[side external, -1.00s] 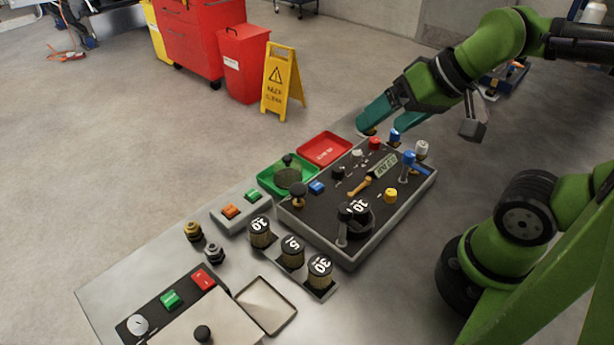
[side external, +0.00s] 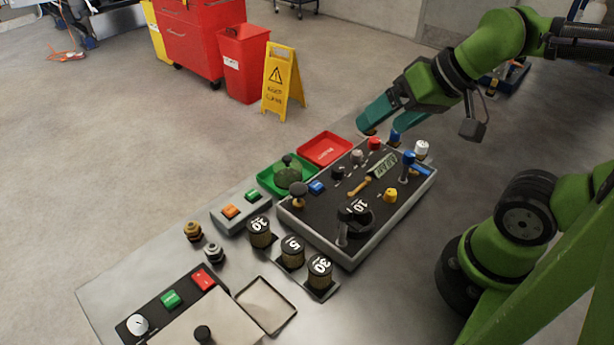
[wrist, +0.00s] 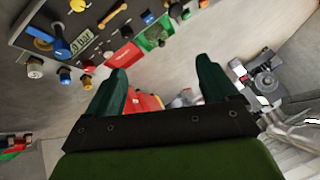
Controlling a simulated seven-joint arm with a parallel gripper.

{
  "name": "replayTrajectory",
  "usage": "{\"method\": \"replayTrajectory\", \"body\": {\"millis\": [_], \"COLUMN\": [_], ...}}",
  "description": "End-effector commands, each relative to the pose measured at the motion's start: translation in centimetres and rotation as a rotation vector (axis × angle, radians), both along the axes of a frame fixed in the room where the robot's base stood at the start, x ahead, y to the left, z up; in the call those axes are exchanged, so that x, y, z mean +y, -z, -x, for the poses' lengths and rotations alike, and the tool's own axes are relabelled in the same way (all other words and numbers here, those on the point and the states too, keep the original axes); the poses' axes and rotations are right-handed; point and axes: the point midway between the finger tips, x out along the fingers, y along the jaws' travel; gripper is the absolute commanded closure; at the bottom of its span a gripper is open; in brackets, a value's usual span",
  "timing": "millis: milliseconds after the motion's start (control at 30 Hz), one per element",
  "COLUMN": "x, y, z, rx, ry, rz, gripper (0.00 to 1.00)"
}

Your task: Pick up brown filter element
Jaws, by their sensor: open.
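Three brownish ribbed cylinders with black numbered tops stand in a row on the bench in the side external view: one marked 10 (side external: 260,234), one marked 5 (side external: 292,252) and one marked 30 (side external: 320,272). They look like filter elements, and I cannot tell which is the brown one meant. A further dark top marked 10 (side external: 356,212) sits on the control panel. My gripper (side external: 384,128) is open and empty above the panel's far end, well away from the row. Its two green fingers stand apart in the wrist view (wrist: 160,78). The cylinders are not clear in the wrist view.
The control panel (side external: 330,218) carries upright knobs and levers. A green tray (side external: 268,178) holding a dark object and a red tray (side external: 323,149) lie beyond it. An empty shallow tray (side external: 265,305) lies near the row. A yellow floor sign (side external: 280,82) stands off the bench.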

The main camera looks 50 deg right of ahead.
Motion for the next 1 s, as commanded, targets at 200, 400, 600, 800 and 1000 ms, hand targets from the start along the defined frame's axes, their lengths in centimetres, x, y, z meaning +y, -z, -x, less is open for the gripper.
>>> {"method": "replayTrajectory", "body": {"millis": [200,400,600,800,1000], "x": [0.0,0.8,4.0,5.5,4.9], "y": [0.0,0.6,1.6,1.2,0.8], "z": [0.0,-0.3,-1.5,-1.4,-0.4], "rx": [0.0,0.033,0.299,0.592,0.661], "ry": [0.0,-0.037,-0.038,0.284,0.496], "rz": [0.0,0.005,0.022,0.041,0.016], "gripper": [0.23,0.23,0.23,0.23,0.23]}}
